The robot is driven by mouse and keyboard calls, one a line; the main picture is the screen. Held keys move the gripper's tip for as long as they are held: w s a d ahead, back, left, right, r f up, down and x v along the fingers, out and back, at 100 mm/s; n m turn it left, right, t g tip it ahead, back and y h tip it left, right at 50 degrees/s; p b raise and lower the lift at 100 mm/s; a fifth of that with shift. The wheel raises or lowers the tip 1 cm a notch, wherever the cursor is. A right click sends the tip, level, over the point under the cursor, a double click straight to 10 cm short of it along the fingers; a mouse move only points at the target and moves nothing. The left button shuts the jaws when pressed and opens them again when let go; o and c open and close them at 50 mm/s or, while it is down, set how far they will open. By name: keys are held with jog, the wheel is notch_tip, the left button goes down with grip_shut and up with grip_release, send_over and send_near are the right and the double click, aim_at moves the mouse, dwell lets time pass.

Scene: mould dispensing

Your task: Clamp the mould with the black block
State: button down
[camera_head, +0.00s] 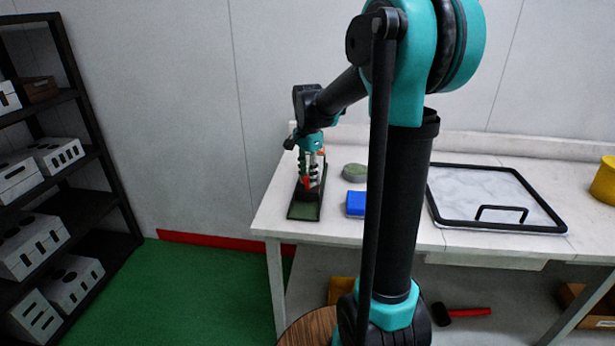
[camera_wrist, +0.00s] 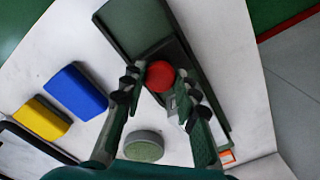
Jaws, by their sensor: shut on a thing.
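My gripper (camera_wrist: 160,80) is shut on a red ball-shaped knob (camera_wrist: 161,74), with one finger on each side of it in the wrist view. The knob sits over a long dark fixture (camera_wrist: 196,75) with a raised rim and a dark green flat bed. In the head view my gripper (camera_head: 312,178) points down over this fixture (camera_head: 304,211) at the table's left end. A small grey metal part (camera_wrist: 172,101) shows beside the knob. I cannot make out a separate black block or a mould in the fixture; fingers cover part of it.
A blue block (camera_wrist: 75,92), a yellow block (camera_wrist: 41,118) and a grey-green round piece (camera_wrist: 144,146) lie near the fixture. A black-framed panel (camera_head: 490,200) with a handle lies right on the white table.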

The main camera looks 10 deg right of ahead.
jog(key=w, duration=0.1)
jog(key=w+d, duration=0.1)
jog(key=shift+w, duration=0.3)
jog(key=c, duration=1.2)
grip_release()
jog(key=shift+a, duration=0.1)
jog(key=shift+o, duration=0.2)
notch_tip(320, 180, up, 12)
